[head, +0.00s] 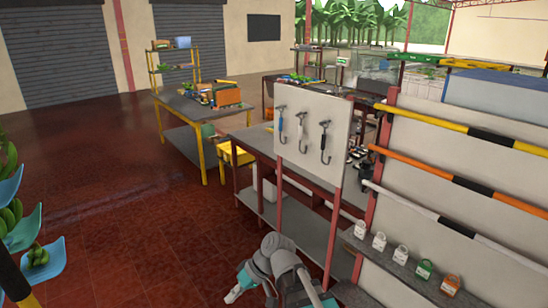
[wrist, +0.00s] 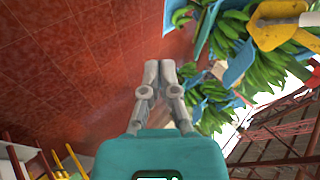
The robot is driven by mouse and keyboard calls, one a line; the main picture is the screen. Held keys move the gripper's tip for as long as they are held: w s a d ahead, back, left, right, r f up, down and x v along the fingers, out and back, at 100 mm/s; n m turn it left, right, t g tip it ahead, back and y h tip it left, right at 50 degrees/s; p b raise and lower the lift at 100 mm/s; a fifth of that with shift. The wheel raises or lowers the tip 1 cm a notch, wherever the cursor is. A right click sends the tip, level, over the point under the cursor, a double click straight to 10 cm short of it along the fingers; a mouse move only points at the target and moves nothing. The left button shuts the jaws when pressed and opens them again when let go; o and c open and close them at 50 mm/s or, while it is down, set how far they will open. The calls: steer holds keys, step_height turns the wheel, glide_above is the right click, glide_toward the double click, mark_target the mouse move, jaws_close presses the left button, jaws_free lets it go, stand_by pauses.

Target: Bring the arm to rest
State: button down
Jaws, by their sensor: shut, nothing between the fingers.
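My gripper (head: 230,297) shows at the bottom of the head view, on my folded grey arm in front of the workbench. In the wrist view my gripper (wrist: 160,66) has its two grey fingers together, with nothing between the tips. The fingers point out over the open red floor and touch nothing visible. Part of my arm is cut off by the lower edge of the head view.
Green banana bunches with blue sheets (head: 38,258) hang at the far left; bunches (wrist: 230,40) also show in the wrist view. A white tool board (head: 312,110) and a rack with several coloured bars (head: 440,165) stand to the right. The red floor (head: 110,210) is clear.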

steer(key=w+d+f+m+t+h+b, duration=0.1)
steer(key=d+f+m+h, duration=0.1)
steer(key=d, duration=0.7)
steer(key=w+d+f+m+t+h+b, duration=0.1)
steer(key=d+f+m+h+b, duration=0.1)
steer(key=d+f, duration=0.3)
steer(key=w+d+f+m+t+h+b, duration=0.1)
steer(key=d+f+m+h, duration=0.3)
steer(key=d, duration=1)
steer(key=shift+w+f+b, duration=0.25)
steer(key=shift+w+b, duration=0.1)
steer(key=shift+b, duration=0.35)
